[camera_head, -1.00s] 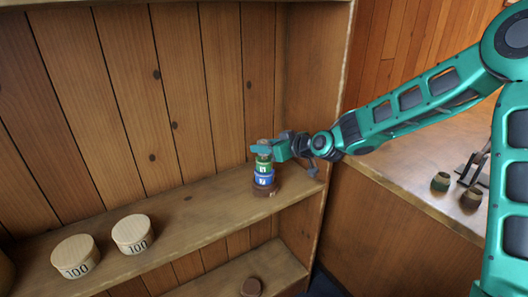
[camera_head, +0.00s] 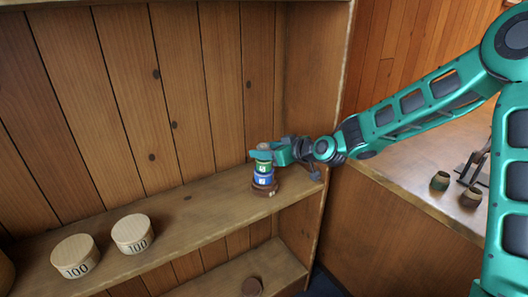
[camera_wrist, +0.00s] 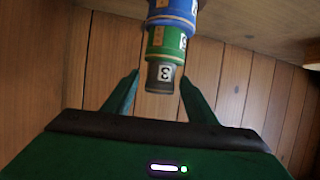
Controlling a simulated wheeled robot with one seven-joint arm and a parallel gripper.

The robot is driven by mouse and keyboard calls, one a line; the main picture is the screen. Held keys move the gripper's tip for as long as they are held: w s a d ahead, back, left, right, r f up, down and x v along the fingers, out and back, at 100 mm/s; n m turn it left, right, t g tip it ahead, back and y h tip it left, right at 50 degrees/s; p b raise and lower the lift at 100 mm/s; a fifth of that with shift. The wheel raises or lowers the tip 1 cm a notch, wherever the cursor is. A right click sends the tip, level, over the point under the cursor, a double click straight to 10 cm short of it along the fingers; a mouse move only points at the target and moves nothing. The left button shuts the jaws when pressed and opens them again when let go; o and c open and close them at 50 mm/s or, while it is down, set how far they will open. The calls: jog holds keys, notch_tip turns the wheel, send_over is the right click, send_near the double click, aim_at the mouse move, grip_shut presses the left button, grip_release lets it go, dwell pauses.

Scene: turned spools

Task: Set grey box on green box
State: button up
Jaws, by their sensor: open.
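The grey box (camera_wrist: 160,77), marked 3, rests on the green box (camera_wrist: 166,40), narrow end of a stack that appears upside down in the wrist view. In the head view the green box (camera_head: 263,166) sits on a blue box (camera_head: 263,179) on the shelf. My gripper (camera_head: 263,154) is at the top of the stack and partly hides the grey box. In the wrist view my gripper's open fingers (camera_wrist: 159,84) stand on either side of the grey box, with gaps visible at both sides.
A dark brown piece (camera_head: 264,190) lies under the blue box. Two round wooden boxes marked 100 (camera_head: 132,234) stand on the shelf (camera_head: 196,209) at the left. The shelf's upright side wall (camera_head: 315,90) is close to the right of the stack. Two cups (camera_head: 440,180) stand on the right counter.

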jog(key=v, duration=1.1)
jog(key=s+d+f+m+g+h, duration=0.1)
jog(key=s+d+f+m+h, duration=0.15)
jog(key=s+d, duration=0.4)
jog(key=s+d+f+m+g+h, duration=0.1)
jog(key=s+d+g+h, duration=0.15)
jog(key=d, duration=0.75)
jog(key=s+d+f+m+g+h, duration=0.1)
jog(key=s+d+f+m+h, duration=0.15)
jog(key=s+d, duration=0.4)
jog(key=s+d+r+m+g+h, duration=0.1)
jog(key=s+d+m, duration=0.3)
jog(key=s, duration=0.7)
jog(key=s+d+r+m+g, duration=0.1)
jog(key=s+d+m+g, duration=0.3)
jog(key=s+d, duration=0.4)
jog(key=s+m, duration=0.1)
jog(key=s, duration=0.3)
jog(key=shift+s+r+h, duration=0.25)
jog(key=shift+r+h, duration=0.1)
jog(key=shift+r, duration=0.05)
jog(key=shift+d, duration=0.1)
